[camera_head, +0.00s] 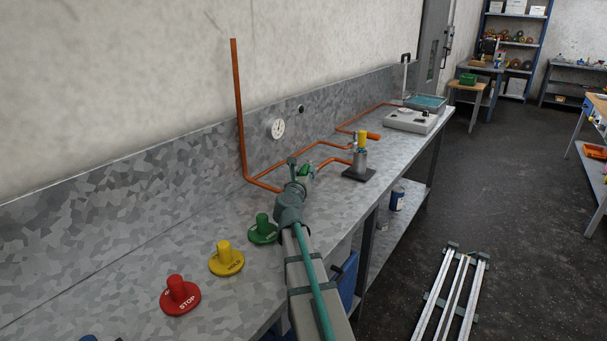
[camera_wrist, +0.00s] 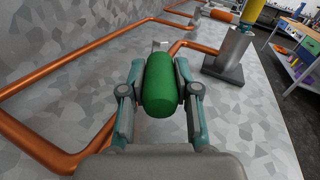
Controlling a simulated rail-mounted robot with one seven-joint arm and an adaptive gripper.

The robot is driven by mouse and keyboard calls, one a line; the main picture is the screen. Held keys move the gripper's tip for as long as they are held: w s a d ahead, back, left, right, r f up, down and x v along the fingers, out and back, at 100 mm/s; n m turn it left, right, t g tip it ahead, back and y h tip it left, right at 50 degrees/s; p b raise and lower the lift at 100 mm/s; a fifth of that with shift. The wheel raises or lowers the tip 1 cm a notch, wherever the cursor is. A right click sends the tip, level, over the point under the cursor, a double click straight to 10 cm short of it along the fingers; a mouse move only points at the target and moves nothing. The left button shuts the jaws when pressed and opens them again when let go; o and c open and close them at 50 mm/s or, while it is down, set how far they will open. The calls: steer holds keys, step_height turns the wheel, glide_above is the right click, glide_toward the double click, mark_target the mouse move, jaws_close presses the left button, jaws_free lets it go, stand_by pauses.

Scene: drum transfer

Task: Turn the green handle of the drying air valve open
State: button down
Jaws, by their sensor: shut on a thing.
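The green valve handle (camera_wrist: 160,84) is a thick rounded grip, lying between the two fingers of my gripper (camera_wrist: 160,75) in the wrist view. The fingers touch it on both sides, so my gripper is shut on it. In the head view, a small part of the green handle (camera_head: 305,171) shows beyond my gripper (camera_head: 301,168), low over the bench by the copper pipe. The valve body under the handle is mostly hidden by the handle and my gripper.
Copper pipes (camera_head: 240,110) run along the bench (camera_head: 130,265). A yellow-topped metal cylinder (camera_head: 360,158) stands just beyond the handle. Green (camera_head: 263,231), yellow (camera_head: 226,260) and red (camera_head: 180,295) knobs sit nearer on the bench. A gauge (camera_head: 276,128) is on the back panel.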

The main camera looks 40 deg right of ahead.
steer(key=c, duration=0.8)
jaws_free()
steer(key=shift+w, duration=0.15)
steer(key=shift+c, duration=0.2)
steer(key=v, duration=1.2)
